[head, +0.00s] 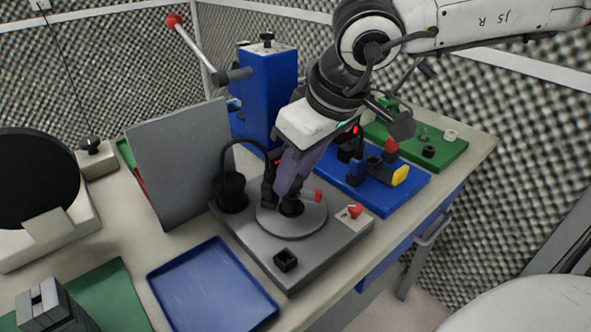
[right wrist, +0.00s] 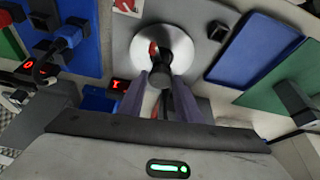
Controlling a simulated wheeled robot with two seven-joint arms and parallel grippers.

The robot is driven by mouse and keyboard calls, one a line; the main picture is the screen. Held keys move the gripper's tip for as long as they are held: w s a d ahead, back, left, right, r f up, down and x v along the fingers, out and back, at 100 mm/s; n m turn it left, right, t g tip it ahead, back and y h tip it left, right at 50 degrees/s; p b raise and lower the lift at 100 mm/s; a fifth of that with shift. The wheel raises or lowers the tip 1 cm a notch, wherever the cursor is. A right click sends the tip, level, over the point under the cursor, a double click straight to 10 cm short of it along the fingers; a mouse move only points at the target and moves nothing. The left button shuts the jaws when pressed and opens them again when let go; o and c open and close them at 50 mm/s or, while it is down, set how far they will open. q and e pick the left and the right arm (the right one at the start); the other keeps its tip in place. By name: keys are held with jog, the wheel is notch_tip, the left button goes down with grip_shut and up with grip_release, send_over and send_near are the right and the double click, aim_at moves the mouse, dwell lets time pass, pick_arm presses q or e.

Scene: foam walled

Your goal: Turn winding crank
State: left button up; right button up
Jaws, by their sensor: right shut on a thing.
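The winding crank sits on a grey base plate (head: 240,235) on the workbench. Its round grey disc (head: 315,222) shows around and below my gripper in the head view. In the right wrist view the disc (right wrist: 186,45) is pale and shiny, with a dark crank handle (right wrist: 158,74) rising from it. My right gripper (head: 287,190) reaches down over the disc and is shut on the crank handle; its fingers (right wrist: 160,97) stand on either side of it in the wrist view. The fingers hide much of the handle in the head view. My left gripper is not in view.
A blue tray (head: 213,290) lies in front. A grey upright panel (head: 180,160) stands left of the base. A blue press (head: 268,95) with a red-knobbed lever (head: 190,45) stands behind. A blue board (head: 385,199) with connectors and a green board (head: 440,150) lie right.

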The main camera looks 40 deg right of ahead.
jog(key=o, duration=1)
jog(key=shift+s+r, duration=0.1)
jog(key=shift+r, duration=0.3)
jog(key=p+v, duration=0.1)
jog(key=v, duration=0.8)
jog(key=shift+s+r, duration=0.15)
jog(key=shift+r, duration=0.05)
